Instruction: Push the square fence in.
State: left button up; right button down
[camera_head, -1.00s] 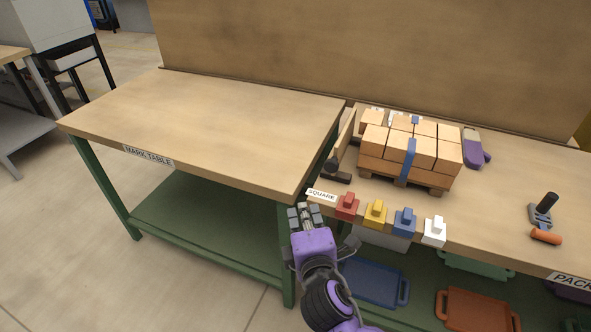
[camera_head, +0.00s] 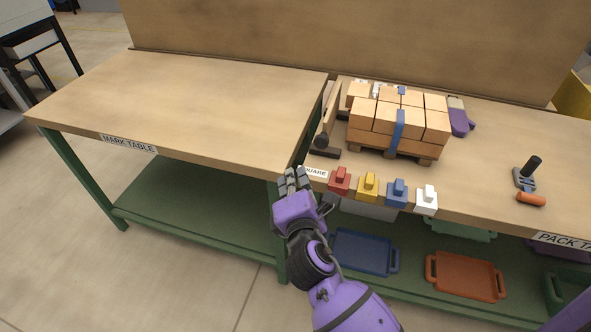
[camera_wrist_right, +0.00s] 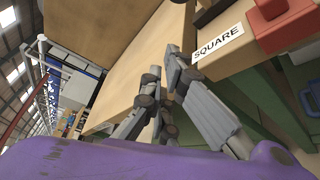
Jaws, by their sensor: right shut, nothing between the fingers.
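The square fence appears to be the upright wooden board (camera_head: 327,117) on the pack table, left of the brick stack, with a dark block (camera_head: 326,153) at its near end. A white SQUARE label (camera_head: 316,173) is on the table's front edge below it. My right gripper (camera_head: 292,178) is shut and empty at the front edge by the gap between the two tables. It covers the left part of the label in the head view and is apart from the fence. In the right wrist view its fingers (camera_wrist_right: 163,78) point toward the gap, left of the label. My left gripper is not in view.
A strapped stack of bricks (camera_head: 372,116) stands on a pallet right of the fence. Red (camera_head: 340,180), yellow (camera_head: 368,187), blue (camera_head: 397,193) and white (camera_head: 427,200) blocks line the front edge. The mark table (camera_head: 190,105) is bare.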

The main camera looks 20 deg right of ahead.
jog(key=w+d, duration=0.1)
jog(key=w, duration=0.1)
jog(key=w+d+p, duration=0.1)
jog(key=w+d, duration=0.2)
jog(key=w, duration=0.1)
jog(key=shift+w+d+r, duration=0.25)
jog(key=shift+w+r, duration=0.1)
jog(key=s+d+p, duration=0.1)
jog(key=d, duration=0.1)
jog(key=s+d+p, duration=0.1)
jog(key=d, duration=0.1)
jog(key=shift+s+r+p, duration=0.25)
jog(key=shift+s+p, duration=0.05)
jog(key=shift+s+d, duration=0.15)
jog(key=shift+d, duration=0.05)
jog(key=shift+f, duration=0.2)
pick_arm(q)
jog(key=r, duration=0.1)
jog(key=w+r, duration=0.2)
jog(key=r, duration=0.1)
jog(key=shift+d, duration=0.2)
